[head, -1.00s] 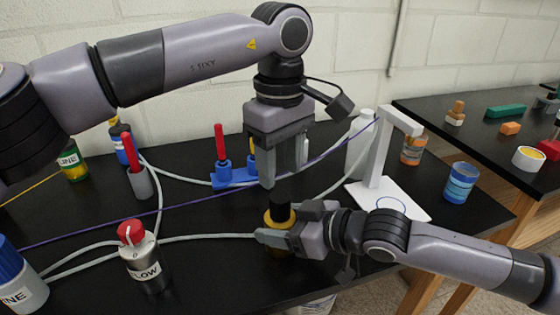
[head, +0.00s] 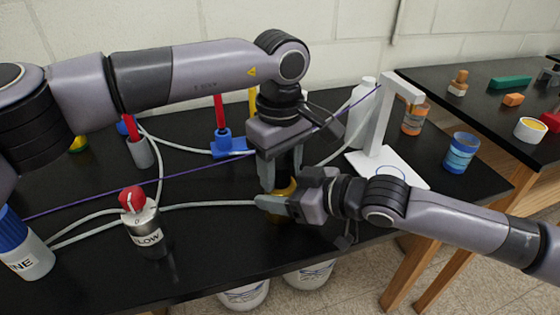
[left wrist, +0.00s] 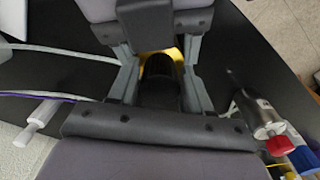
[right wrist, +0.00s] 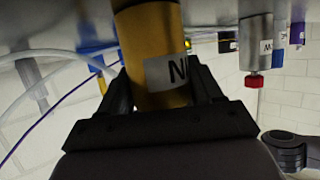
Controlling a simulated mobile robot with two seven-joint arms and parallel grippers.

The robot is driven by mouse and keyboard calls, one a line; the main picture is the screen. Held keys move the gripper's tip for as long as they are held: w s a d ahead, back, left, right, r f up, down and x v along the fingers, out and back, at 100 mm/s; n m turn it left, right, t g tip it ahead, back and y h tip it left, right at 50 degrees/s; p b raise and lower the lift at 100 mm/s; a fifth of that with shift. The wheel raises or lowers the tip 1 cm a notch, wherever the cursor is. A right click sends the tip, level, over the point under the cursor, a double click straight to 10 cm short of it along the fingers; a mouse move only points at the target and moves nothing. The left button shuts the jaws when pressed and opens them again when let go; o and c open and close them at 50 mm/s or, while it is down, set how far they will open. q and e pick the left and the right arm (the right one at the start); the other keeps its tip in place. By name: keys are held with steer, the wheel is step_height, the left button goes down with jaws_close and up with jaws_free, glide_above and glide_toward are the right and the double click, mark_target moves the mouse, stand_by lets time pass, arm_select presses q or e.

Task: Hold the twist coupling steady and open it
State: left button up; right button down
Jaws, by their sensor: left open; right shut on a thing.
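The twist coupling stands upright near the front of the black table, with a yellow-gold body (head: 286,188) and a black upper part. My right gripper (head: 275,205) is shut on the gold body, which shows with a white label in the right wrist view (right wrist: 150,45). My left gripper (head: 281,180) points down from above and is open. Its fingers stand on either side of the coupling's black upper part (left wrist: 162,72) in the left wrist view. In the head view the fingers hide much of the black part, and any contact there cannot be told.
A metal FLOW canister with a red knob (head: 145,225) stands to the left. A grey hose (head: 205,205) runs to the coupling, and a purple cord (head: 110,193) crosses behind. A white stand (head: 385,130) and a blue tin (head: 460,152) are to the right.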

arm_select(q)
steer(key=shift+c, duration=0.4)
steer(key=c, duration=0.8)
steer(key=n, duration=1)
steer(key=shift+n, duration=0.3)
steer(key=n, duration=1)
steer(key=shift+r+n, duration=0.1)
steer(key=shift+n, duration=0.3)
steer(key=shift+r, duration=1.1)
